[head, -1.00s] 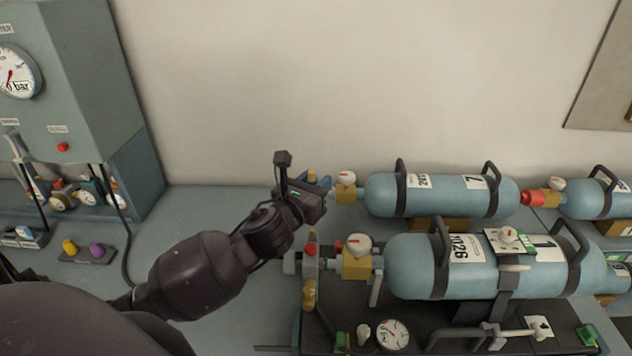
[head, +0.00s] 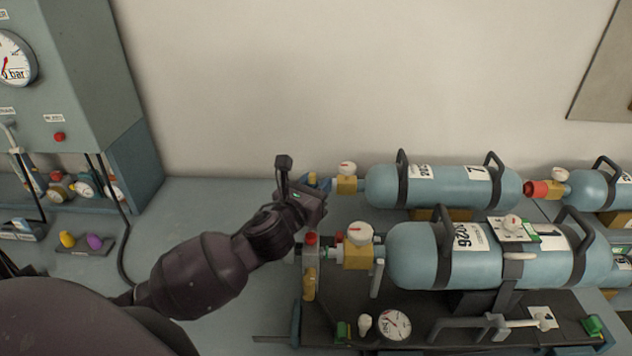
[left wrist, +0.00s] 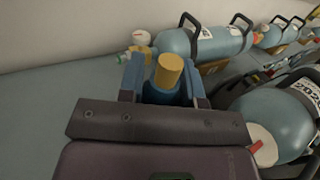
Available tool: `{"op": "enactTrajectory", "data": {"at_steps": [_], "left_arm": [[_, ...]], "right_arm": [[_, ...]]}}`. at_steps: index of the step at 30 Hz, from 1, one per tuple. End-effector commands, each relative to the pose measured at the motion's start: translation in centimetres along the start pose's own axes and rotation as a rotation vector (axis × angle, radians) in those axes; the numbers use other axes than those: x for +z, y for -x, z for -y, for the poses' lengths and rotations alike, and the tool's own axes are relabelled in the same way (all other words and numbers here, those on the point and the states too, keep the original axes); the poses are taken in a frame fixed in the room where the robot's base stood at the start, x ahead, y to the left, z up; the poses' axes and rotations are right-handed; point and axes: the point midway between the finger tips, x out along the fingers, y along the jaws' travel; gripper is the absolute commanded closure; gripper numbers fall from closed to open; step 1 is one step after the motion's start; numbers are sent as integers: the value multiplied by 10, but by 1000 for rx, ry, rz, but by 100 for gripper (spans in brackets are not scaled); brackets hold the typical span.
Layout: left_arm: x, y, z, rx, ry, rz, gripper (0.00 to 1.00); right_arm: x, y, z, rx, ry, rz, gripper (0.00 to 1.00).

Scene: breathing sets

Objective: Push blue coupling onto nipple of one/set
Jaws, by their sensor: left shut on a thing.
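My left gripper (head: 318,184) is shut on the blue coupling (left wrist: 160,97). In the left wrist view the coupling's tan end points away from me between the two blue fingers. In the head view the gripper hides most of it. The front set's light-blue cylinder (head: 415,258), labelled 1, lies at right with a brass valve (head: 357,256) and white knob (head: 360,233). The rear set's cylinder (head: 440,187), labelled 7, has a brass valve (head: 346,185) just right of my gripper. I cannot tell whether the coupling touches any nipple. My right gripper is out of view.
A third cylinder (head: 590,190) lies at far right, beside a red fitting (head: 536,189). A small gauge (head: 393,325) lies in front. A grey cabinet (head: 75,90) with a dial and hoses stands at left. The bench (head: 200,215) between cabinet and sets is clear.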

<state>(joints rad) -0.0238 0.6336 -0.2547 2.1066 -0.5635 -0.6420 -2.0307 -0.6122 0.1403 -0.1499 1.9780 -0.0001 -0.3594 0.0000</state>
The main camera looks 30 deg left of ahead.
Motion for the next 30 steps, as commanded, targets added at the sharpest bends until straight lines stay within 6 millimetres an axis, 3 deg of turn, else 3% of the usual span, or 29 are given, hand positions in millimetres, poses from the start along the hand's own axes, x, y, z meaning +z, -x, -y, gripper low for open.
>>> {"op": "enactTrajectory", "data": {"at_steps": [9,30], "left_arm": [[-20,0,0,0,0,-1,94],[-20,0,0,0,0,-1,94]], "right_arm": [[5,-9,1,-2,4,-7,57],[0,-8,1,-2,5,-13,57]]}}
